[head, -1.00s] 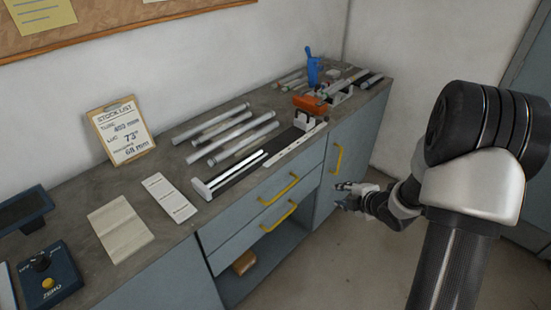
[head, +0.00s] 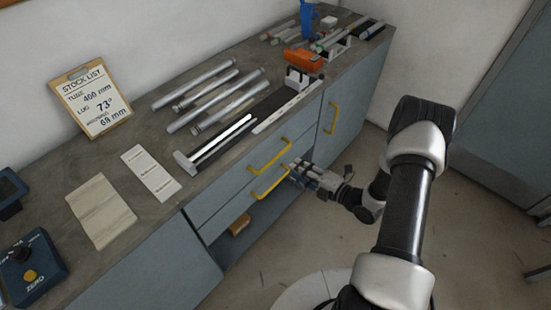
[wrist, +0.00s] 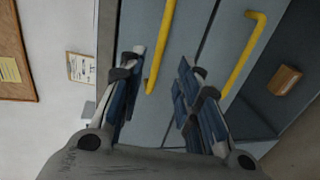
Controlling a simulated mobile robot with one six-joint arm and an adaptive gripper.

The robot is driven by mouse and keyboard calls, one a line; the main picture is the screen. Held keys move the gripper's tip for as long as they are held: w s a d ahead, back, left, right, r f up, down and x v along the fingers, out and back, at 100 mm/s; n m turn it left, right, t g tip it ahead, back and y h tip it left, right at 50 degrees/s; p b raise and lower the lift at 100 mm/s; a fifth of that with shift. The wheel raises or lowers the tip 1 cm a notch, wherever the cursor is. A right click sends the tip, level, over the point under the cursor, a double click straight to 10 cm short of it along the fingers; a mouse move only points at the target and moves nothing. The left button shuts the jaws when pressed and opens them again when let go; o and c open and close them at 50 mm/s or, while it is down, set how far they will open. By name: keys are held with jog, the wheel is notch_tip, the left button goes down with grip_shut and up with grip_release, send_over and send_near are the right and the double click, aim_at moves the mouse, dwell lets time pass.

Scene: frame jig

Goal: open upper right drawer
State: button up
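The upper drawer (head: 225,190) is a grey-blue front under the worktop, shut, with a yellow bar handle (head: 270,155). A lower drawer (head: 222,218) with a like handle (head: 268,184) is below it, also shut. My gripper (head: 294,170) is in front of the drawers near the right ends of the handles. In the wrist view my gripper (wrist: 160,75) is open and empty, fingers on either side of the upper handle (wrist: 161,45) as seen. The lower handle (wrist: 244,55) is right of the fingers. I cannot tell how far the fingertips are from the upper handle.
A cupboard door (head: 350,105) with an upright yellow handle (head: 333,117) is right of the drawers. Below is an open shelf with a brown block (head: 240,224). Metal tubes (head: 215,100), a rail and an orange tool (head: 303,61) lie on the worktop.

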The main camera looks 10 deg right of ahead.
aim_at(276, 157)
jog(key=b+x, duration=0.2)
jog(key=x, duration=0.9)
jog(key=shift+w, duration=0.15)
jog(key=shift+c, duration=0.3)
grip_shut()
